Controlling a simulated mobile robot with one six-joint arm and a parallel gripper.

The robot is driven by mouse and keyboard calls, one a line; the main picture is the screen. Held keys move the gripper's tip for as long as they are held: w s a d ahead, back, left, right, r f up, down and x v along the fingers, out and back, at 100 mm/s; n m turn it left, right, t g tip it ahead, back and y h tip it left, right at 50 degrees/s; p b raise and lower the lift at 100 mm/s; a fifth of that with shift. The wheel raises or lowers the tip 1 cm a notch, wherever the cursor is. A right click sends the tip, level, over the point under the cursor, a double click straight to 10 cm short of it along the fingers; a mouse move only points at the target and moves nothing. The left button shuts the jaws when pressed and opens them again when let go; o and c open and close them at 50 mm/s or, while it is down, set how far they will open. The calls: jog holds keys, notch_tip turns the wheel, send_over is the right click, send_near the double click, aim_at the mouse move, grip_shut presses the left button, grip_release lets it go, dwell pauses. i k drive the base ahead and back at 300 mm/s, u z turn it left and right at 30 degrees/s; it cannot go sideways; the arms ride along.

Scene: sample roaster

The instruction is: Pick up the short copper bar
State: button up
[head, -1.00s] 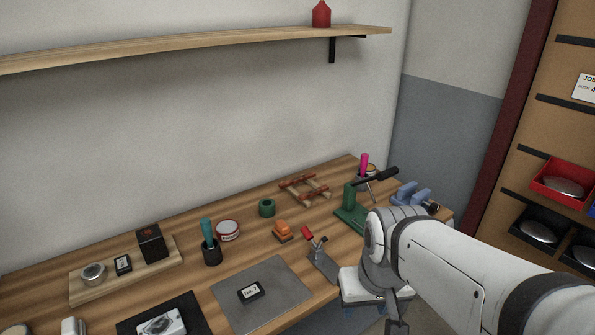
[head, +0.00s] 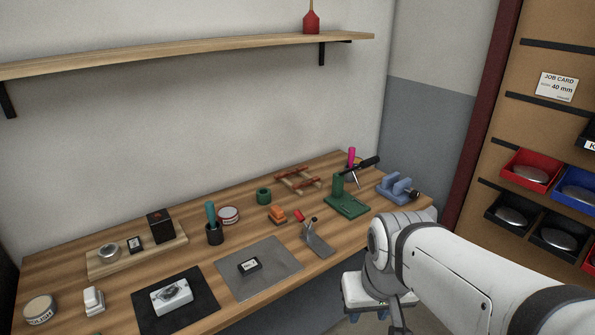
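Copper-coloured bars lie across a small wooden rack (head: 297,178) at the back of the workbench in the head view. They are small and far off, so I cannot tell which one is the short copper bar. My arm comes in from the lower right and bends at a grey and white joint. My gripper (head: 368,315) hangs low beside that joint, in front of the bench edge and well away from the rack. Only a pale body and small bluish tips show, so its opening is unclear. I see nothing held in it.
A green press (head: 346,198) and a blue vise (head: 397,188) stand right of the rack. A green ring (head: 264,195), an orange block (head: 278,214) and a small stand with a red handle (head: 316,240) are nearer. A shelf (head: 190,48) runs above.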

aim_at(304, 183)
jog(key=z, duration=0.65)
jog(key=k, duration=0.85)
jog(key=z, duration=0.55)
jog(key=k, duration=0.35)
jog(key=z, duration=0.65)
jog(key=i, duration=1.45)
jog(key=u, duration=0.45)
jog(key=i, duration=1.55)
jog(key=u, duration=1.2)
jog(key=i, duration=1.15)
jog(key=u, duration=1.05)
jog(key=i, duration=0.25)
jog(key=u, duration=0.05)
jog(key=k, duration=0.75)
jog(key=u, duration=0.2)
